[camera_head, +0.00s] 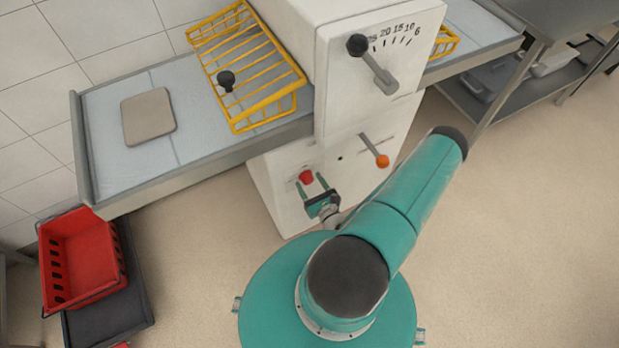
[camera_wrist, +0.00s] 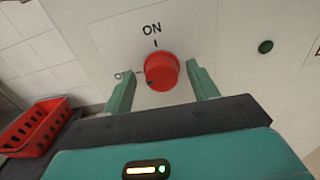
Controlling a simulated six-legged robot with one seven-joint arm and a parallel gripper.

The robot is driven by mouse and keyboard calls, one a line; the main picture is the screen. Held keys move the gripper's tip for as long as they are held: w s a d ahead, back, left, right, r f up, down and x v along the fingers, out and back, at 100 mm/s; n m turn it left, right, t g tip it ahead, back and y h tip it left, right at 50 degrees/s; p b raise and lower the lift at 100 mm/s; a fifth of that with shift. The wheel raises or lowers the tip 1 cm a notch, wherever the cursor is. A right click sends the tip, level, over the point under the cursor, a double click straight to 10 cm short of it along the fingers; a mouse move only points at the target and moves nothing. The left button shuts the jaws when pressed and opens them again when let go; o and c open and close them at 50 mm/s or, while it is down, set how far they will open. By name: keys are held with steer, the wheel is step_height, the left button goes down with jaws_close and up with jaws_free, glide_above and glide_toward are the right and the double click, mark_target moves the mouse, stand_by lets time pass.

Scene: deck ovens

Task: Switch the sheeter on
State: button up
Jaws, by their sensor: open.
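The sheeter (camera_head: 345,30) is a white machine with a belt table on each side. On its lower front panel is a red round knob (camera_head: 306,177), which also shows in the wrist view (camera_wrist: 161,70). The knob's pointing direction is not clear. My gripper (camera_head: 310,180) is open at the panel. In the wrist view its fingers (camera_wrist: 161,76) stand left and right of the knob, with a small gap visible at the right.
A lever with an orange ball (camera_head: 382,161) sticks out right of the knob. A dark green button (camera_wrist: 265,47) is on the panel. Above are a dial handle (camera_head: 380,75) and a yellow wire guard (camera_head: 255,65). A red crate (camera_head: 80,260) stands at lower left. Floor at right is clear.

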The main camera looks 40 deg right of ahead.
steer(key=shift+w+d, duration=0.2)
steer(key=shift+w, duration=0.15)
steer(key=c, duration=0.9)
steer(key=shift+c, duration=0.4)
